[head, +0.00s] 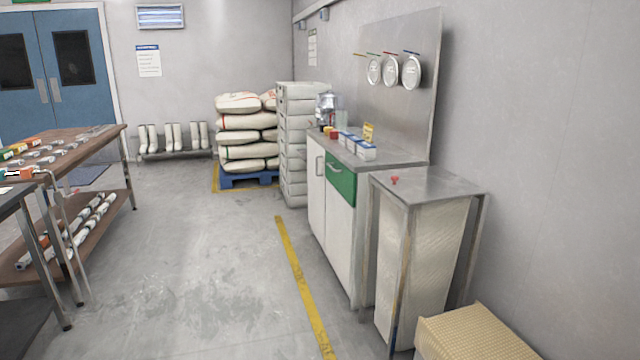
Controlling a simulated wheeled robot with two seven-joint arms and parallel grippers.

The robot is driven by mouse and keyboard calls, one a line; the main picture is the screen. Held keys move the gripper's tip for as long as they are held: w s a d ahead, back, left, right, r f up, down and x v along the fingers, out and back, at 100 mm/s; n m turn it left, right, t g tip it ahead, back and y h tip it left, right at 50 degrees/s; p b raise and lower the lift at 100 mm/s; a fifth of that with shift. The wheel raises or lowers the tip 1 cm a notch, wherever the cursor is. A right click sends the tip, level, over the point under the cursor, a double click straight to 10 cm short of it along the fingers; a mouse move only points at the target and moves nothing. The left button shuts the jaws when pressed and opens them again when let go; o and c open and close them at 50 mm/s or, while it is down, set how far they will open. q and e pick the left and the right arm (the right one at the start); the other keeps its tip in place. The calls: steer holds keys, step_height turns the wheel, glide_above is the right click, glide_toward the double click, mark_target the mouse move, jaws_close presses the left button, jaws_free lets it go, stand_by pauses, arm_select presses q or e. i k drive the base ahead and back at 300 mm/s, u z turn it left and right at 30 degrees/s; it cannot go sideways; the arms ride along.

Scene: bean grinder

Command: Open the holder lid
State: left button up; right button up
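A tall metal-framed holder (404,260) stands at the right, with a pale woven sack-like body inside its posts. Its flat grey metal lid (435,185) lies level on top and looks shut. A small red knob (394,180) sits on the lid near its left edge. Neither of my grippers is in view.
A white cabinet (335,235) with a green drawer (340,182) stands behind the holder. A tan woven box (475,335) is close at its front right. Workbenches (75,150) line the left. The grey floor (200,260) between is clear, with a yellow line.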

mark_target(425, 184)
steer(key=u, duration=0.7)
steer(key=i, duration=0.9)
steer(key=z, duration=0.35)
steer(key=i, duration=1.85)
steer(key=z, duration=1.1)
